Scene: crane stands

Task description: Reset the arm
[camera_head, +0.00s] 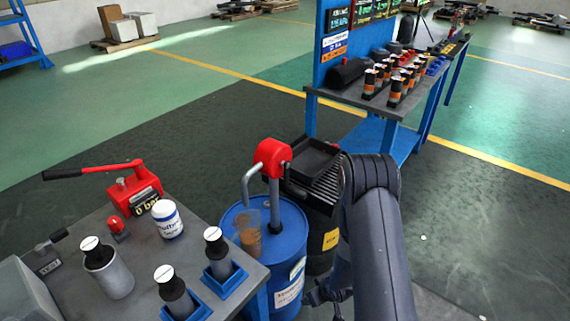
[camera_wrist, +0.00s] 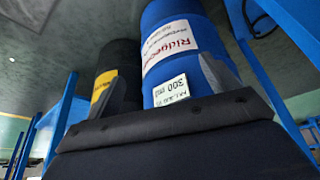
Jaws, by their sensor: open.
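My arm (camera_head: 382,245) is dark grey and reaches down in the right half of the head view, bent at its upper joint. My gripper (camera_head: 326,292) hangs low, to the right of the blue drum (camera_head: 287,262), partly hidden by the arm. In the wrist view my gripper (camera_wrist: 165,85) has its grey fingers spread apart. Nothing shows held between them. The blue drum (camera_wrist: 175,45), with white labels, and a black drum (camera_wrist: 122,75) with a yellow label stand beyond the fingers.
A grey-topped table (camera_head: 140,270) at left holds a red hand pump (camera_head: 130,190), a white jar (camera_head: 168,220) and several capped cylinders. A red-headed drum pump (camera_head: 272,158) rises from the blue drum. A blue workbench (camera_head: 385,115) stands behind. Open floor lies at right.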

